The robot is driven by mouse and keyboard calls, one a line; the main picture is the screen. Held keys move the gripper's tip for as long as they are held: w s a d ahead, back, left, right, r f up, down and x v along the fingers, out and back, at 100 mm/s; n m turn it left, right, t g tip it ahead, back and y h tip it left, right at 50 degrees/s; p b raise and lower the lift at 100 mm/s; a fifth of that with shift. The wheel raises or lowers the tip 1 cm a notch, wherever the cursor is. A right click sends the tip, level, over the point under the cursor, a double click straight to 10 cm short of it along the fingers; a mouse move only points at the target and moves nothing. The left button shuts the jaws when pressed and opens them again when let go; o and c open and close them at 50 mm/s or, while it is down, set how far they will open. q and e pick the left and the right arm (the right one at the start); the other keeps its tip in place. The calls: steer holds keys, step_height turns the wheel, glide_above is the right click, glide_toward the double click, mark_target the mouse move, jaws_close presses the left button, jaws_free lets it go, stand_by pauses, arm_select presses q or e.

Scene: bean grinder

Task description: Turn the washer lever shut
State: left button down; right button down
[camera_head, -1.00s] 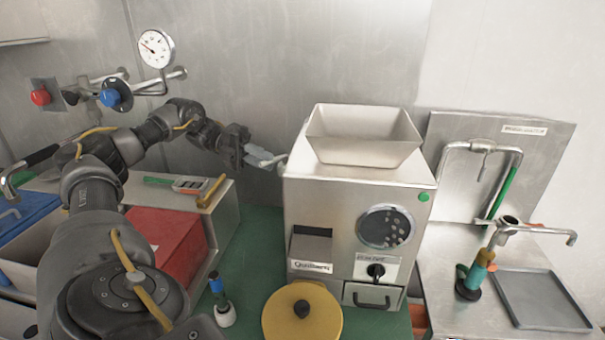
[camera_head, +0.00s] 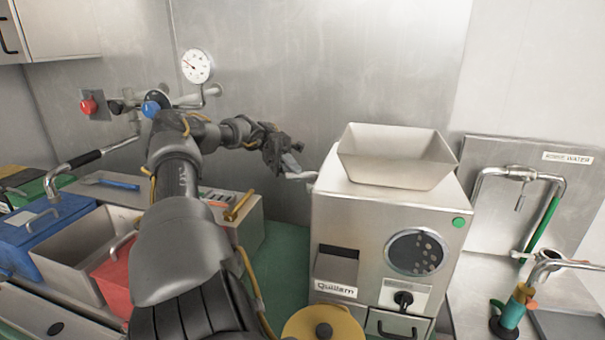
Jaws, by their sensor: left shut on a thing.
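My left gripper (camera_head: 283,157) is at the upper left side of the steel grinder (camera_head: 375,215). It is shut on a pale metal lever-like piece (camera_head: 300,175) that reaches to the grinder's side wall. The gripper's dark body hides part of this piece, and its exact angle is hard to tell. I cannot tell from any marking whether this is the washer lever. My right gripper is not in view.
The grinder has an open hopper (camera_head: 397,155) on top and a black knob (camera_head: 403,299) in front. A yellow lid (camera_head: 325,326) lies before it. A tap stand (camera_head: 520,174) is at right. Blue (camera_head: 45,232) and red (camera_head: 115,280) boxes are at left.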

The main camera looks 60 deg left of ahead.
arm_select(q)
steer(key=shift+a+r, duration=0.1)
steer(key=shift+r, duration=0.1)
stand_by(0.3)
steer(key=c, duration=1.5)
jaws_free()
steer(key=shift+f, duration=0.15)
steer(key=shift+o, duration=0.2)
